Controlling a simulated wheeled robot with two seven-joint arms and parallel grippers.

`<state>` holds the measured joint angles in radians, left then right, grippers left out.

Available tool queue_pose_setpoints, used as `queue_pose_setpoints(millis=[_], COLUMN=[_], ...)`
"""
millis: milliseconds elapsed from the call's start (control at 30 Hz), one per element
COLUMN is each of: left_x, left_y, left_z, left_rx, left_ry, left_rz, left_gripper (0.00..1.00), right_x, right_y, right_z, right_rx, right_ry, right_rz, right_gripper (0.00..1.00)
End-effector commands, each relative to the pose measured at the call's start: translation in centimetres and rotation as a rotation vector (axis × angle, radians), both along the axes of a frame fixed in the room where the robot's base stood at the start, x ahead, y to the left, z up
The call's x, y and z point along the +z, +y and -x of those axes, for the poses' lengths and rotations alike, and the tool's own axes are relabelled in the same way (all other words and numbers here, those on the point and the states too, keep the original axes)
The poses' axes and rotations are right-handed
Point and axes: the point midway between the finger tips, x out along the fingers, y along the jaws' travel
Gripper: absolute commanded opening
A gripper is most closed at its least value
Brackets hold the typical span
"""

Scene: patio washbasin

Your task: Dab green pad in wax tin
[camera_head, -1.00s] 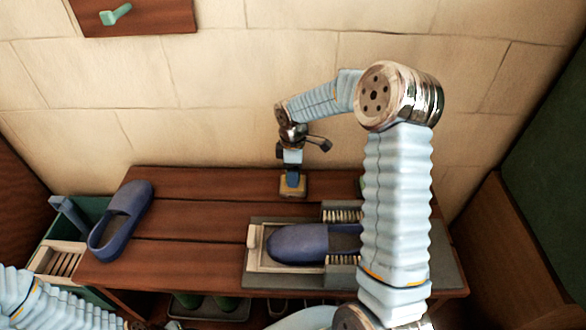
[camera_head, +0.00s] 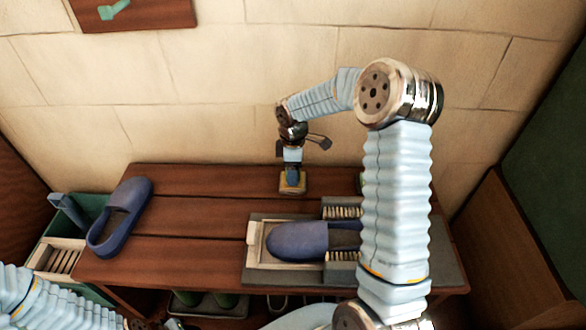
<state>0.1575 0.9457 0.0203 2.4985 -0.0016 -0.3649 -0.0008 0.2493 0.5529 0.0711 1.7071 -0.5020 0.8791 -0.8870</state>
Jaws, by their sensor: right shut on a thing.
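My right gripper (camera_head: 292,165) is at the back of the wooden bench, pointing down. It is shut on a small tool with a blue handle (camera_head: 292,176). The lower end of this tool is at a small yellow-edged square tin (camera_head: 302,188) on the bench. The tool's pad face is hidden, so I cannot see its green colour or tell whether it touches the tin's contents. My left arm shows at the lower left; its gripper is not clearly visible.
A blue clog (camera_head: 121,215) lies at the bench's left end. Another clog (camera_head: 295,242) sits in a brush-lined tray (camera_head: 252,254), partly behind my right arm. A green crate (camera_head: 88,213) stands left of the bench (camera_head: 200,215). The bench middle is clear.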

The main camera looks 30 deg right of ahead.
Motion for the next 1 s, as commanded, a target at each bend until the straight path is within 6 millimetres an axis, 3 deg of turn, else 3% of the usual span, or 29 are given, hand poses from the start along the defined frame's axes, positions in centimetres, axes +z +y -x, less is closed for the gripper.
queue_pose_setpoints(millis=[1000], left_x=[-0.49], left_y=[0.0], left_z=[0.01], left_rx=[0.0], left_ry=[0.0], left_rz=[0.0], left_gripper=[0.43], right_x=[-0.84], right_y=[0.01], right_z=[0.01], right_rx=[0.0], right_ry=[0.0], right_rz=[0.0], right_gripper=[0.38])
